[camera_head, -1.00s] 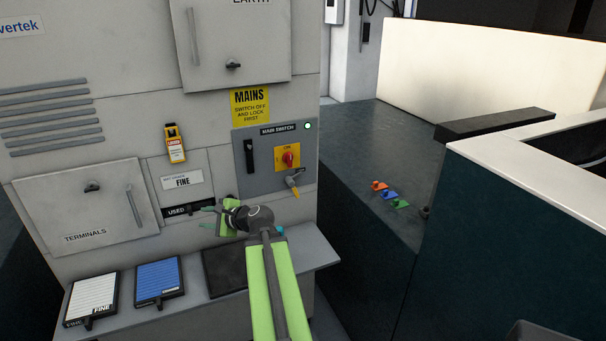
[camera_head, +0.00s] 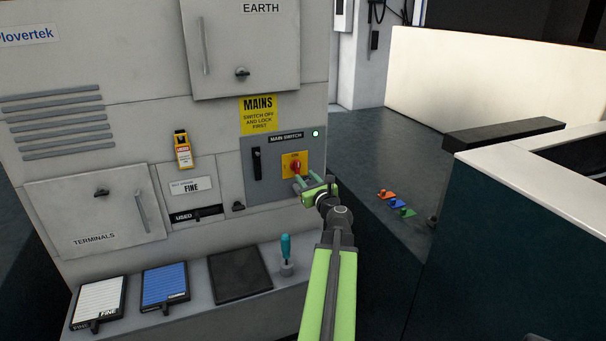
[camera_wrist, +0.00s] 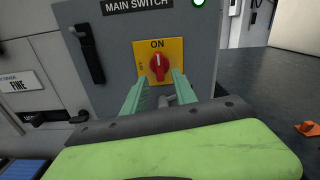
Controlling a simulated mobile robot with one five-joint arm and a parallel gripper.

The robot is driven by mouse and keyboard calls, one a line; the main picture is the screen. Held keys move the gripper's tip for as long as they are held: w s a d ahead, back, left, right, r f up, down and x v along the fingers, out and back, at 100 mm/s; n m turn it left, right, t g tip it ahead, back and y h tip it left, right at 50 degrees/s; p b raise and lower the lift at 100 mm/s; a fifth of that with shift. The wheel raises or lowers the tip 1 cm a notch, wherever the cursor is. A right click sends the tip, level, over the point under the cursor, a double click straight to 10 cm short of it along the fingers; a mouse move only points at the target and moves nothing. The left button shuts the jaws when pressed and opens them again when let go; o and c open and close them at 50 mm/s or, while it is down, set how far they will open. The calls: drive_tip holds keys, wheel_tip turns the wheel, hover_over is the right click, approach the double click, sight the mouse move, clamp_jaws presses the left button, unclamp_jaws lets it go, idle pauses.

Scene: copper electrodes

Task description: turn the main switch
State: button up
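The main switch is a red rotary knob on a yellow plate, on a grey panel. In the head view the red knob (camera_head: 296,167) shows just above my gripper (camera_head: 307,181). In the wrist view the red knob (camera_wrist: 160,66) points upward toward the word ON. My gripper (camera_wrist: 160,85) is open, with its two teal fingers apart below the knob, one toward each side. Nothing is held between them. I cannot tell whether either fingertip touches the plate. A grey piece (camera_wrist: 165,100) shows below the knob, between the fingers, partly hidden.
A black handle (camera_head: 257,163) stands left of the switch, and a lit lamp (camera_head: 315,133) sits above right. A shelf below holds a white block (camera_head: 98,300), a blue block (camera_head: 165,284), a black pad (camera_head: 240,273) and a teal-handled tool (camera_head: 286,249). Coloured tags lie right.

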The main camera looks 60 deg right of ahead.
sight(298, 169)
drive_tip(key=shift+x, duration=2.45)
drive_tip(key=shift+w+d, duration=0.1)
drive_tip(key=shift+w, duration=0.15)
drive_tip(key=shift+c, duration=0.3)
clamp_jaws()
